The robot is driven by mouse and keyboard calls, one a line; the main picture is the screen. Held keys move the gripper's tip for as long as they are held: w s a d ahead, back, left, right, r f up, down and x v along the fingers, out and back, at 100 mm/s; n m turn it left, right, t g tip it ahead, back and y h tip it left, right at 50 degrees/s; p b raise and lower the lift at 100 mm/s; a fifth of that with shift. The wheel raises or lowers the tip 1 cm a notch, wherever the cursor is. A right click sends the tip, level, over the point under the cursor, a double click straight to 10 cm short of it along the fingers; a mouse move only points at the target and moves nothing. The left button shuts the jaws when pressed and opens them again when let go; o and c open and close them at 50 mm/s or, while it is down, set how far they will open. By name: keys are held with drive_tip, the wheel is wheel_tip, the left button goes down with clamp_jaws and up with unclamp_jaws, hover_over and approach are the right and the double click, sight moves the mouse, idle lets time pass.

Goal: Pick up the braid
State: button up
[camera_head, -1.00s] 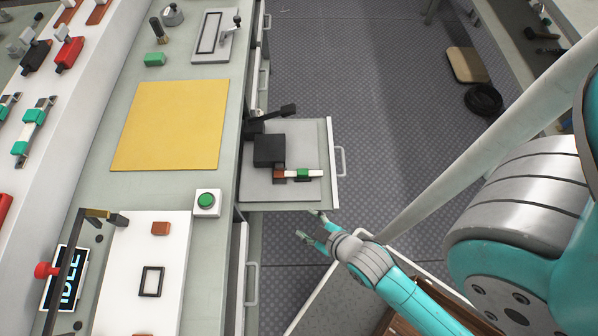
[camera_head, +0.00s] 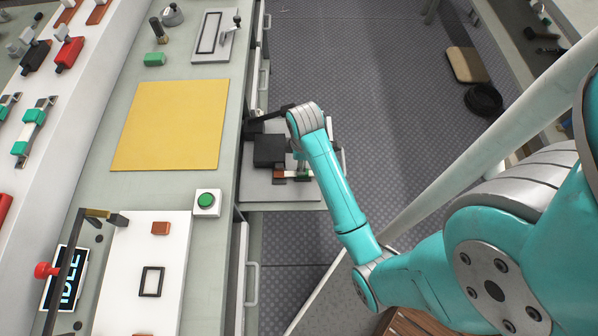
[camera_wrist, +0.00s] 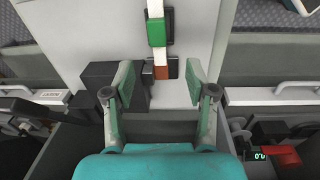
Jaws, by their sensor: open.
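A narrow strip with white parts, a green band and a reddish-brown end, which I take to be the braid, lies on the grey open drawer (camera_head: 262,195). In the wrist view the strip (camera_wrist: 157,34) runs down from the top edge, and its brown end shows between my finger pads. My gripper (camera_wrist: 160,78) is open and empty, one finger on each side of the strip's line. I cannot tell how far above the strip the fingers are. In the head view my arm hides most of the gripper and part of the strip; its brown end (camera_head: 279,174) shows.
A black block (camera_head: 269,150) stands in the drawer close beside the strip; it also shows left of my left finger in the wrist view (camera_wrist: 100,78). The workbench with a yellow mat (camera_head: 170,125) and a green button (camera_head: 206,201) is left of the drawer.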

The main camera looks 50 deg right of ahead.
drive_tip(key=f, duration=0.1)
drive_tip(key=d+f, duration=0.1)
drive_tip(key=f, duration=0.1)
drive_tip(key=shift+w+d+f+g, duration=0.25)
drive_tip(key=shift+g, duration=0.15)
drive_tip(key=f, duration=0.2)
drive_tip(key=a+f, duration=0.1)
drive_tip(key=f, duration=0.1)
drive_tip(key=shift+w+f, duration=0.2)
drive_tip(key=shift+f, duration=0.5)
clamp_jaws()
